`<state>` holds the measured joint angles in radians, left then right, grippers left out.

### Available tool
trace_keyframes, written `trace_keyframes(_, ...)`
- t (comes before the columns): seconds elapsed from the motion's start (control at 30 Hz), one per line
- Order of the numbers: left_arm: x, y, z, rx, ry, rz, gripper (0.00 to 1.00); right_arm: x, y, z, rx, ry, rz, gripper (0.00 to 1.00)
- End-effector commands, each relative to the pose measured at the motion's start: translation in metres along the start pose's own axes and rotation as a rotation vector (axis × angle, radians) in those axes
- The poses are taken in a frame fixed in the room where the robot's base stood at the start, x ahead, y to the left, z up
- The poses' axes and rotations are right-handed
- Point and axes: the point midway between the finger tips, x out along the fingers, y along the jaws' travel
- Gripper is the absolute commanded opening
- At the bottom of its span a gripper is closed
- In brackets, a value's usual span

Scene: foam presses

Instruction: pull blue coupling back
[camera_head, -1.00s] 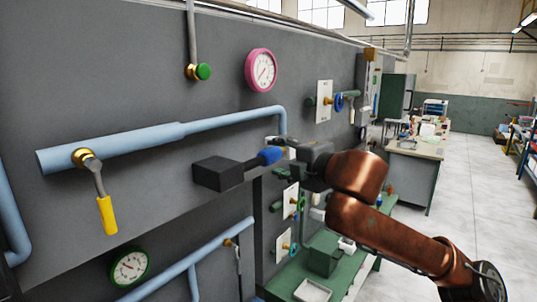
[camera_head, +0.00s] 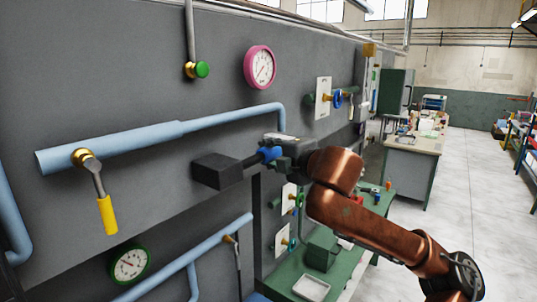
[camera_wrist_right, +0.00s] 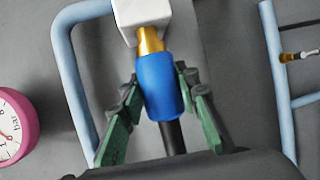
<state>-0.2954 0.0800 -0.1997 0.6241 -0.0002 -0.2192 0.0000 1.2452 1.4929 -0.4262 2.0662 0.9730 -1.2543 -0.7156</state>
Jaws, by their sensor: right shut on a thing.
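The blue coupling (camera_head: 268,154) sits at the end of a dark rod that comes out of a black box on the grey panel. In the right wrist view the blue coupling (camera_wrist_right: 160,84) meets a brass fitting (camera_wrist_right: 150,40) under a white block (camera_wrist_right: 142,14), with the dark rod on its other side. My right gripper (camera_head: 274,153) is shut on the coupling. Its green-padded fingers lie on either side of it in the right wrist view (camera_wrist_right: 160,92). The gripper partly hides the coupling and fitting in the head view. My left gripper is out of view.
The black box (camera_head: 218,171) juts from the panel beside the coupling. A light blue pipe (camera_head: 225,120) runs above it, and a pink-rimmed gauge (camera_head: 261,67) hangs higher. A yellow-handled valve (camera_head: 107,214) is at left. A green table (camera_head: 285,277) stands below.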

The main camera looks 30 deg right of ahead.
Motion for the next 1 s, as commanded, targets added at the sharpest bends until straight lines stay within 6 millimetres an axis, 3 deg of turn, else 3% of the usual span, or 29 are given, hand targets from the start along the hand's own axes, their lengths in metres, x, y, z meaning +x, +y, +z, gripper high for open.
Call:
trace_keyframes(0.33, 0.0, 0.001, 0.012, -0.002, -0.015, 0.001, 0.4, 0.0, 0.0, 0.0, -0.001, -0.001, -0.001, 0.0)
trace_keyframes(0.63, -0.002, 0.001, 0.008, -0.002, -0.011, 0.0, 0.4, -0.001, 0.0, -0.003, -0.002, 0.001, -0.002, 0.0)
trace_keyframes(0.83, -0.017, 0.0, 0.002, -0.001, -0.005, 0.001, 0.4, -0.013, 0.002, -0.033, -0.004, 0.005, -0.004, 0.0)
trace_keyframes(1.0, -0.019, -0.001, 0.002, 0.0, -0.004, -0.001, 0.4, -0.018, 0.0, -0.043, -0.002, 0.004, -0.001, 0.0)
